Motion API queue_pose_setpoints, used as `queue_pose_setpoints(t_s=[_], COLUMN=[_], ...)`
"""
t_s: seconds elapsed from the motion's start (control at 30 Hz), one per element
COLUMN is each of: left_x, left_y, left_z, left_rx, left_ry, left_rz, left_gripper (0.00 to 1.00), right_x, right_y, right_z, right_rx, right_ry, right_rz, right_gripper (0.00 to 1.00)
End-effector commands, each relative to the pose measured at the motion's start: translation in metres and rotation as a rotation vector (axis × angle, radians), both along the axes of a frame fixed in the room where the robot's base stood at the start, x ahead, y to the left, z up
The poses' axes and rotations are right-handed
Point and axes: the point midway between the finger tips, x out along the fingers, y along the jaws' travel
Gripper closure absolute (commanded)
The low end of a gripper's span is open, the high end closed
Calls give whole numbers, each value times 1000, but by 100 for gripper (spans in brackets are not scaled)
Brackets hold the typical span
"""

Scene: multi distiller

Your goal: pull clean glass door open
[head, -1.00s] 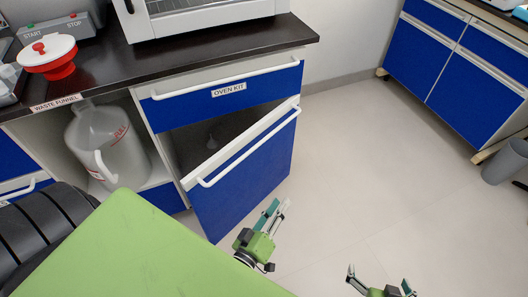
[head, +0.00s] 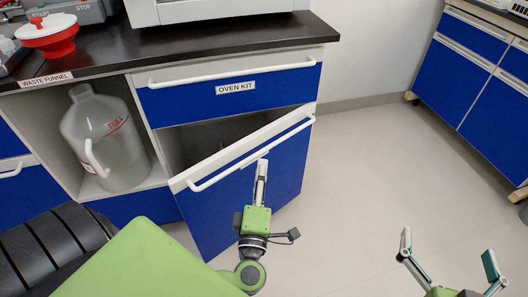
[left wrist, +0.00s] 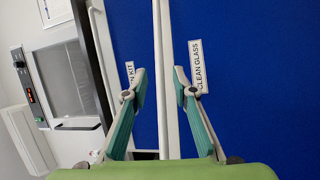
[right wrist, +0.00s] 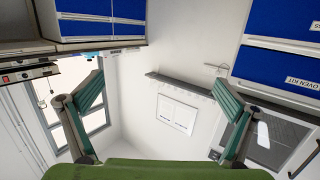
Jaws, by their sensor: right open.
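The clean glass door (head: 270,190) is a blue panel below the oven kit drawer in the head view. It stands ajar, its left side swung out, with a dark gap above it. Its white handle (head: 215,180) runs along the top. My left gripper (head: 262,168) is at the handle. In the left wrist view its open fingers lie on either side of the handle (left wrist: 163,60), with small gaps visible. The CLEAN GLASS label (left wrist: 196,66) is beside them on the door. My right gripper (head: 448,248) is open and empty over the floor at the lower right.
The oven kit drawer (head: 237,92) is shut above the door. A grey waste jug (head: 110,140) stands in the open bay to the left. Floor (head: 375,180) is free to the right, up to other blue cabinets (head: 480,80).

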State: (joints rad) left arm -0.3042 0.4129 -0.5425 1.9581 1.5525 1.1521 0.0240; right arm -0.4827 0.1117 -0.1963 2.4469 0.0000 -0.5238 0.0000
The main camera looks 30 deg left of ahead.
Motion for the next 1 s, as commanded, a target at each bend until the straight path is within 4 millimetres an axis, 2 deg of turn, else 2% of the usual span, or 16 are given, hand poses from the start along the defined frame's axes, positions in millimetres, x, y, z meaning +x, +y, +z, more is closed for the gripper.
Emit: queue_pose_setpoints(t_s=[0.03,0.2,0.33,0.5,0.8,0.83,0.9,1.0], left_x=[11,40,55,65,67,66,66,66], left_y=[6,22,30,35,36,36,36,36], left_z=[1,6,8,10,10,10,10,10], left_rx=[4,2,3,1,1,1,1,1], left_ry=[-5,-4,-1,1,1,1,0,1], left_rz=[1,-1,0,-1,-1,-1,0,-1], left_gripper=[74,74,74,74,74,80,98,100], right_x=[2,5,5,4,3,3,3,3], right_y=[2,7,9,10,10,10,10,10], right_z=[6,35,52,65,67,67,67,67], right_rx=[10,43,63,77,79,79,79,79], right_ry=[-38,-167,-244,-297,-306,-306,-306,-306], right_rz=[3,12,16,19,19,19,19,19], right_gripper=[0,0,0,0,0,0,0,0])
